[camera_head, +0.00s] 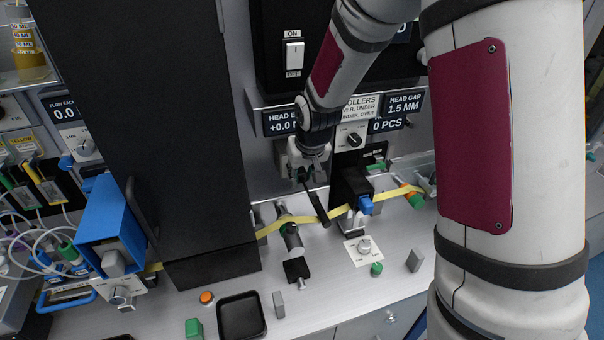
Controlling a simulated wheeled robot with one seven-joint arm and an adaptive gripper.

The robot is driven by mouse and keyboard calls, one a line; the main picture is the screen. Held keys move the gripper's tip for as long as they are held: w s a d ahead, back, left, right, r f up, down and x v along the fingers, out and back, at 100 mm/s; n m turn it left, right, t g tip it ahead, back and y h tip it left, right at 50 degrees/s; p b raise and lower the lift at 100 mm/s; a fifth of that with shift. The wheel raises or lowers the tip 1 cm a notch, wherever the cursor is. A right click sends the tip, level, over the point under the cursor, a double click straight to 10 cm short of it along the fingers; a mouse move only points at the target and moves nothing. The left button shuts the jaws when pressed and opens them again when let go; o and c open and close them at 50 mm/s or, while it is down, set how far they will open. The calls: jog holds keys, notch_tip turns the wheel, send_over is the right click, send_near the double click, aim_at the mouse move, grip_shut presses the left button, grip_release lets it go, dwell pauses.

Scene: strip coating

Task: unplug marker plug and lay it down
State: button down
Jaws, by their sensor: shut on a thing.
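My gripper (307,178) is above the back middle of the bench, in front of the grey machine panel. It is shut on a slim dark bar (318,207) that slants down to the right over the yellow strip (290,219). The fingers hide the bar's upper end, and I cannot tell whether it is the marker plug. At the far left, a yellow plug (50,190) and a green plug (24,196) sit at a panel with pale cables below.
A black tray (242,316), an orange button (206,297) and a green block (194,328) are at the front. A tall dark column (150,120) and a blue box (108,225) stand at left. Bare bench (325,285) shows right of the tray.

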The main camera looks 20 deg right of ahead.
jog(key=shift+s, duration=0.15)
jog(key=shift+s+p, duration=0.3)
jog(key=shift+s, duration=0.35)
jog(key=shift+s, duration=0.2)
jog(key=shift+s, duration=0.35)
jog(key=shift+s+p, duration=0.15)
jog(key=shift+p, duration=0.15)
jog(key=shift+s+p, duration=0.35)
jog(key=shift+s, duration=0.45)
